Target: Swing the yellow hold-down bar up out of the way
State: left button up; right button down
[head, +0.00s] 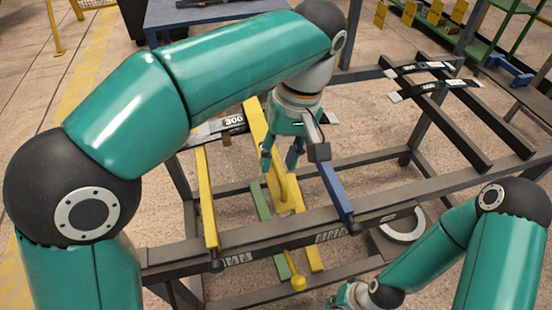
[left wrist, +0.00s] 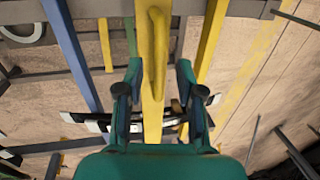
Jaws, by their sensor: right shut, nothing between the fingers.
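The yellow hold-down bar (head: 310,252) slopes through the middle of the rack, with a yellow handle (head: 283,188) standing on it. In the left wrist view the bar (left wrist: 152,118) runs up the middle, the handle (left wrist: 156,50) on it. My left gripper (head: 280,164) is open above the bar. Its fingers (left wrist: 154,82) are on either side of the bar and handle, apart from both as far as I can tell. A dark leaf spring (head: 233,122) marked 300 crosses near the bar's far end, partly hidden by my arm. My right gripper (head: 345,296) is shut and empty at the bottom edge.
A narrower yellow bar (head: 207,200) is on the left, a blue bar (head: 335,190) right of my left gripper. More springs (head: 428,87) lie on rails at right.

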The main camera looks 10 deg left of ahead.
pick_arm(q)
jog(key=shift+f, duration=0.1)
grip_shut()
dwell(0.3)
jog(key=w+a+r+g+p, duration=0.1)
jog(key=w+r+g+p, duration=0.1)
jog(key=r+p, duration=0.7)
jog(key=w+a+r+g+h+p, duration=0.1)
jog(key=w+r+g+p, duration=0.1)
jog(key=r+p, duration=0.7)
jog(key=w+p, duration=0.1)
jog(key=p, duration=0.5)
jog(key=shift+w+a+r, duration=0.2)
jog(key=shift+w+r, duration=0.1)
